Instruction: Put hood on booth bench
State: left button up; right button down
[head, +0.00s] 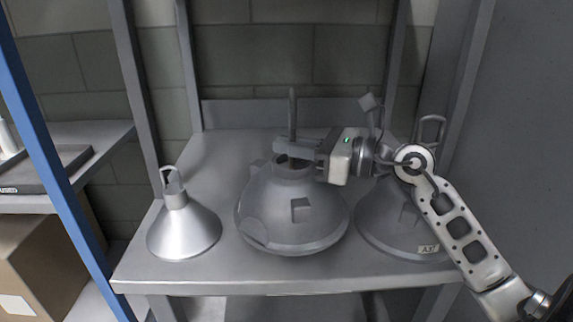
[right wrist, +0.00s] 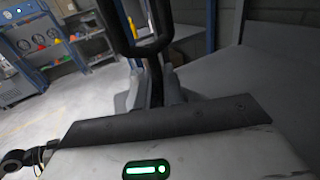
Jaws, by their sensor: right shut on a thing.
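A large grey domed hood (head: 290,210) is in the middle of the booth bench (head: 225,285) in the head view. It looks upright, on or very close to the bench top. Its upright handle (head: 292,105) is seen edge-on. My right gripper (head: 290,147) reaches in from the right and is shut on this handle, just above the dome. In the right wrist view, a dark handle loop (right wrist: 145,45) stands between the fingers (right wrist: 157,88). A smaller shiny cone hood (head: 184,228) stands at the left. Another grey hood (head: 385,215) stands at the right, partly behind my arm. My left gripper is out of view.
Grey posts (head: 135,85) frame the bench, with a block wall (head: 300,55) behind it. A blue upright (head: 50,155), a side shelf (head: 90,145) and a cardboard box (head: 35,255) are at the left. The bench's back left is clear. The neighbouring hoods stand close on both sides.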

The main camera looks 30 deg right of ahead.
aim_at(287, 166)
jog(key=shift+w+a+f, duration=0.2)
jog(key=shift+w+f, duration=0.15)
jog(key=shift+w+a+f, duration=0.1)
jog(key=shift+w+f, duration=0.1)
jog(key=shift+f, duration=1.65)
jog(key=c, duration=1.5)
grip_release()
jog(key=shift+f, duration=0.1)
